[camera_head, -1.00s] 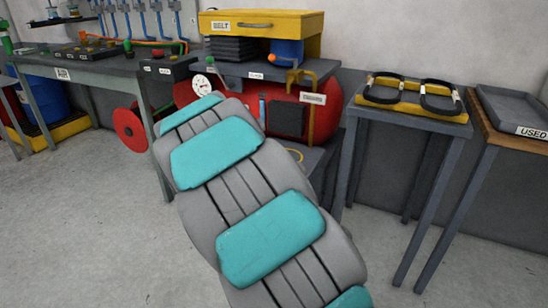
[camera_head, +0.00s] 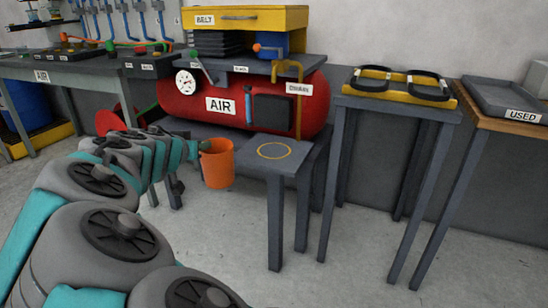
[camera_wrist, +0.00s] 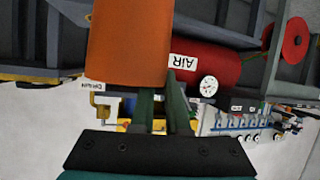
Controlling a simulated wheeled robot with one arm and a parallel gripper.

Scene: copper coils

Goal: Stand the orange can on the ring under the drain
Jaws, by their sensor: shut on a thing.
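The orange can (camera_head: 217,168) hangs in the air just left of the small grey stand, looking about upright, with its open top up. My gripper (camera_head: 203,147) is shut on its upper left side. In the wrist view the can (camera_wrist: 128,42) fills the upper middle beside the fingers of my gripper (camera_wrist: 161,100). The yellow ring (camera_head: 274,158) is a thin circle on top of the stand (camera_head: 274,167), and it looks empty. The yellow drain pipe (camera_head: 299,120), with its DRAIN label (camera_head: 299,89), comes down from the compressor behind the stand.
The red compressor (camera_head: 185,105) sits behind the can. A tall table (camera_head: 395,107) with a yellow tray stands right of the stand, and the USED tray (camera_head: 522,116) is farther right. A workbench (camera_head: 50,72) is at the left. Floor in front of the stand is open.

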